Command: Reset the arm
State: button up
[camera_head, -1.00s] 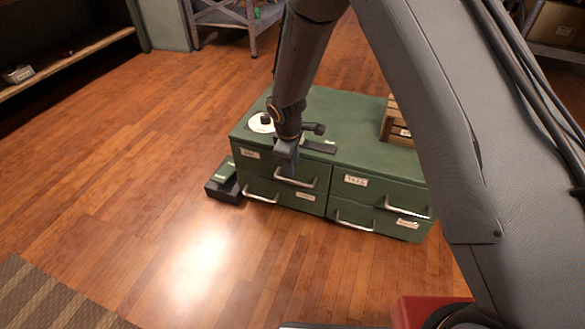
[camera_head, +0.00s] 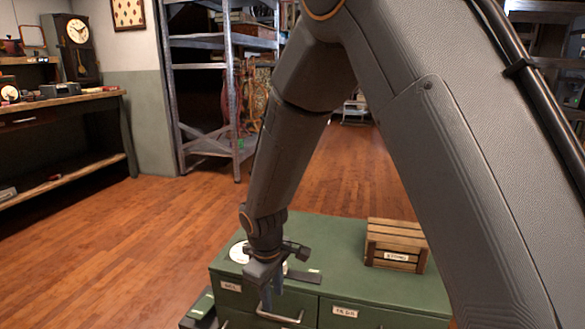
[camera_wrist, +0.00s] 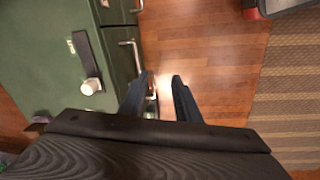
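My arm reaches down over a low green drawer cabinet (camera_head: 380,287). My gripper (camera_head: 272,292) hangs at its front, by the metal handle (camera_head: 280,318) of the upper left drawer. In the wrist view the two dark fingers of my gripper (camera_wrist: 163,80) stand apart. A drawer handle shows partly between and behind them; I cannot tell whether they touch it. No held object shows. The drawers in view look shut. The cabinet top also shows in the wrist view (camera_wrist: 45,70).
A wooden crate (camera_head: 396,245), a white disc (camera_head: 239,252) and a dark flat strip (camera_head: 305,276) lie on the cabinet. A dark box (camera_head: 200,310) stands left of it. Metal shelves (camera_head: 225,90) stand behind. Wooden floor (camera_head: 110,240) at left is clear. A striped rug (camera_wrist: 290,90) lies nearby.

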jog(key=s+d+r+m+g, duration=0.15)
jog(key=s+r, duration=0.25)
jog(key=s, duration=0.4)
jog(key=s+d+r+m+y, duration=0.15)
jog(key=s+r, duration=0.25)
jog(key=s, duration=0.4)
jog(key=s+d+r+m+h, duration=0.1)
jog(key=s+d+r+m, duration=0.25)
jog(key=s, duration=0.45)
jog(key=d+r+m+p, duration=0.2)
jog(key=d+r+p, duration=0.7)
jog(key=r+p, duration=0.3)
jog(key=d+r+m+p, duration=0.3)
jog(key=d+r+p, duration=0.6)
jog(key=r+p, duration=0.3)
jog(key=p, duration=0.2)
jog(key=shift+r+p, duration=0.25)
jog(key=shift+p, duration=0.05)
jog(key=shift+o, duration=0.2)
jog(key=shift+a+m, duration=0.1)
jog(key=shift+m, duration=0.15)
